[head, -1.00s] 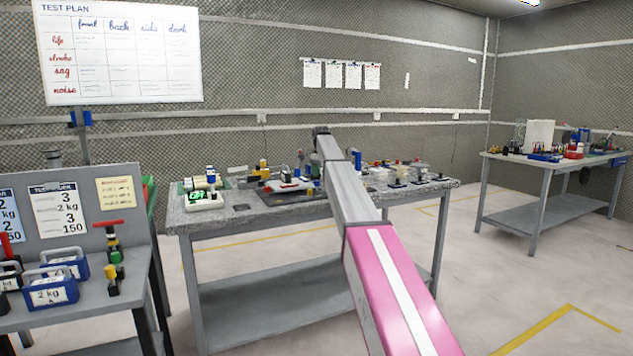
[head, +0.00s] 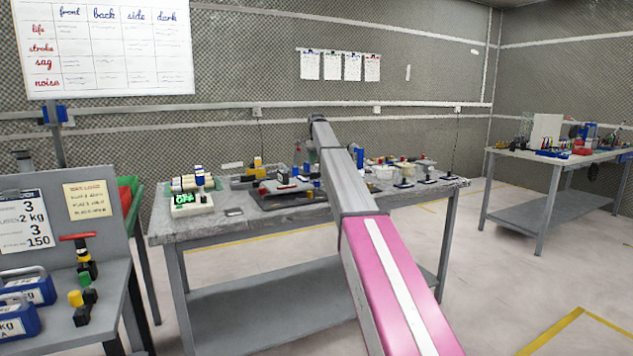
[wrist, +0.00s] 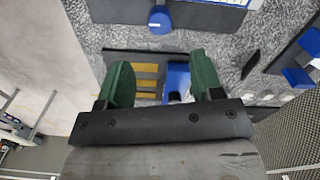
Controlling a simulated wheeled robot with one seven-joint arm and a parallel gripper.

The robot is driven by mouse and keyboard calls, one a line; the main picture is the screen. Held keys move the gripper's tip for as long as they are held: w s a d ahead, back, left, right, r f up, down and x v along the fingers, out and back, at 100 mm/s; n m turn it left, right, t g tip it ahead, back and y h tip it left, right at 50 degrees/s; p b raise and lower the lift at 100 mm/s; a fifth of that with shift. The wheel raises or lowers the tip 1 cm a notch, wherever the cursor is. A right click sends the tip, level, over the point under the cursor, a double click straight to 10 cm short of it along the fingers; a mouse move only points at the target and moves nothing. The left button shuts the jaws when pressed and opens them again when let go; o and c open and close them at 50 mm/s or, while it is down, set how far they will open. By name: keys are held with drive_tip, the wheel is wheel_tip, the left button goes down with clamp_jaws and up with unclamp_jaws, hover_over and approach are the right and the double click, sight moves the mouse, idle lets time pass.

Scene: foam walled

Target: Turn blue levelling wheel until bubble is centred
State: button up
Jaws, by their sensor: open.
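My gripper (wrist: 155,88) is open in the wrist view, its two green fingers spread wide with nothing held. Below and between them are a blue block-like part (wrist: 178,78) and yellow stripes on a dark plate (wrist: 117,60). A round blue knob (wrist: 160,20) is ahead of the fingers, apart from them. I cannot tell for sure which blue part is the levelling wheel. No bubble can be made out. In the head view my arm reaches over the granite-topped bench (head: 215,232), and my gripper is hidden there.
A device with a green display (head: 188,202) is at the bench's left end; several small instruments crowd the top. A grey stand with blue weights (head: 30,288) is at front left. Another bench (head: 510,160) is at the right. The floor between the benches is clear.

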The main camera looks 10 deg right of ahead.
sight(317, 181)
wheel_tip(317, 181, down, 10)
drive_tip(key=shift+r, duration=0.1)
idle(0.4)
drive_tip(key=c, duration=0.9)
